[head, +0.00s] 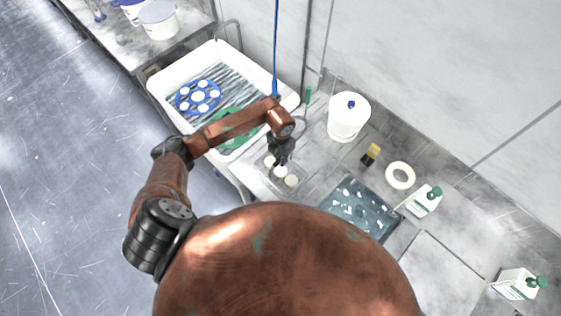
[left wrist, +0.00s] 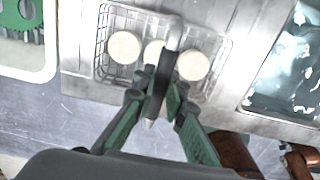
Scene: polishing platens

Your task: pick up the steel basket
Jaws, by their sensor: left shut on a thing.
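The steel basket is a small wire basket (left wrist: 101,62) with a raised handle (left wrist: 174,38), seen from above in the left wrist view. Three round white discs (left wrist: 123,47) lie in it. In the head view the basket (head: 269,166) is partly hidden under my left gripper (head: 280,160). My left gripper also shows in the left wrist view (left wrist: 158,88). Its fingers are closed together on the basket's handle above the discs. The basket is over the steel bench; I cannot tell whether its base touches it. My right gripper is not in view.
A white tray (head: 152,88) with a blue perforated disc (head: 198,96) and green one stands left of the basket. To the right are a dark tray (head: 352,222), a white tub (head: 348,118), a small amber bottle (head: 370,155), a white ring (head: 400,163) and white bottles (head: 424,202).

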